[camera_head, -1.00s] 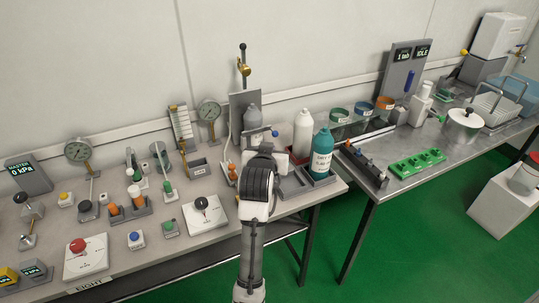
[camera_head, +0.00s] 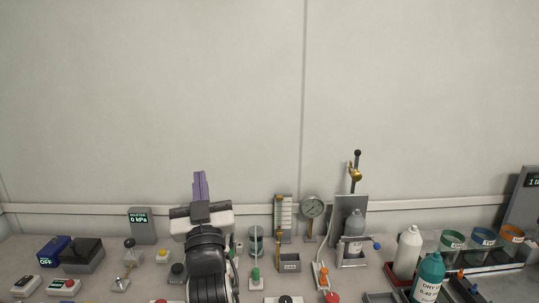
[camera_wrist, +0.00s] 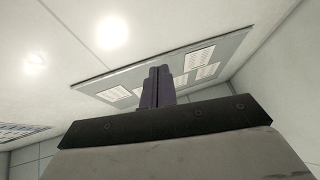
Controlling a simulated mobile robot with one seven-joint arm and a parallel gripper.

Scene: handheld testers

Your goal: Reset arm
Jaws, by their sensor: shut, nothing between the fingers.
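My gripper (camera_head: 200,186) points upward in the head view, above the bench and in front of the pale wall. Its two purple-grey fingers are together with nothing between them. In the wrist view my gripper (camera_wrist: 158,72) also shows shut fingers against the ceiling and its light panels (camera_wrist: 200,60). My arm hides part of the bench behind it.
The bench (camera_head: 20,255) holds a master display (camera_head: 141,225), a round gauge (camera_head: 312,207), a white bottle (camera_head: 407,252), a teal bottle (camera_head: 428,277) and a stand with a grey bottle (camera_head: 353,228). The air above the bench is clear.

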